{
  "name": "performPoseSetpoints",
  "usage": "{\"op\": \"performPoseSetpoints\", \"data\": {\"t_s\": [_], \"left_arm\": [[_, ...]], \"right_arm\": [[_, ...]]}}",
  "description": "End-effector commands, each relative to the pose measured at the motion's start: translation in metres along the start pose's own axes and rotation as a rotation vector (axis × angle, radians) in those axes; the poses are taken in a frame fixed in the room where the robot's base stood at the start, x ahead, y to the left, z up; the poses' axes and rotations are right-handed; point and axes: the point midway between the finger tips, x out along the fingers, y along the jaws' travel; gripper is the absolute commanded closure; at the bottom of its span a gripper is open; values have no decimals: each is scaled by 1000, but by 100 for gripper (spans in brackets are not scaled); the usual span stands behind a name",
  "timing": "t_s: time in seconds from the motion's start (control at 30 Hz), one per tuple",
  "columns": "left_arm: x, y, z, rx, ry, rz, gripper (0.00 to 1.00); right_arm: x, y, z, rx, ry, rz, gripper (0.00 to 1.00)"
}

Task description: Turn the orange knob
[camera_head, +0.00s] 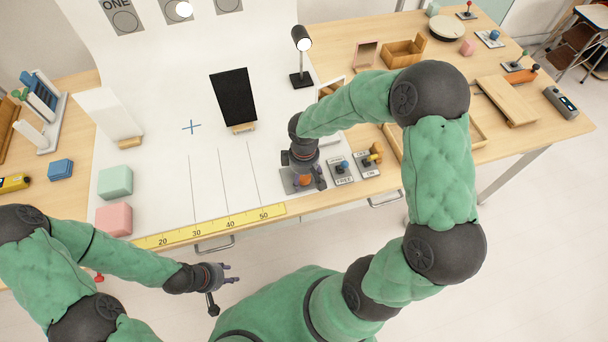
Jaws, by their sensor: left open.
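The orange knob (305,181) sits on a grey plate (287,184) near the front edge of the table, and is partly hidden by my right gripper. My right gripper (306,183) points down over the knob, with a finger on each side of it. I cannot tell whether the fingers press on the knob. My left gripper (232,273) is open and empty, in front of the table's front edge and apart from the knob.
Right of the knob stand a switch with a blue top (342,165) and one with an orange handle (373,156). A yellow ruler (208,226) lies along the front edge. A black panel (234,97) and a lamp (301,62) stand behind. The white sheet's middle is mostly clear.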

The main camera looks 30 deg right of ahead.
Motion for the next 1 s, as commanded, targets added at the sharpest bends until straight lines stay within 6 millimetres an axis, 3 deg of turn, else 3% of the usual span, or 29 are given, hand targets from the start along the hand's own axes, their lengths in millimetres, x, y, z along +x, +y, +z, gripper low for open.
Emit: {"op": "performPoseSetpoints", "data": {"t_s": [0.27,0.7,1.0], "left_arm": [[0,0,0,0,0,0,59],[0,0,0,0,0,0,59],[0,0,0,0,0,0,59]], "right_arm": [[-8,1,0,0,1,2,37],[-87,0,-1,1,4,3,37],[-118,0,0,0,1,0,37]]}}
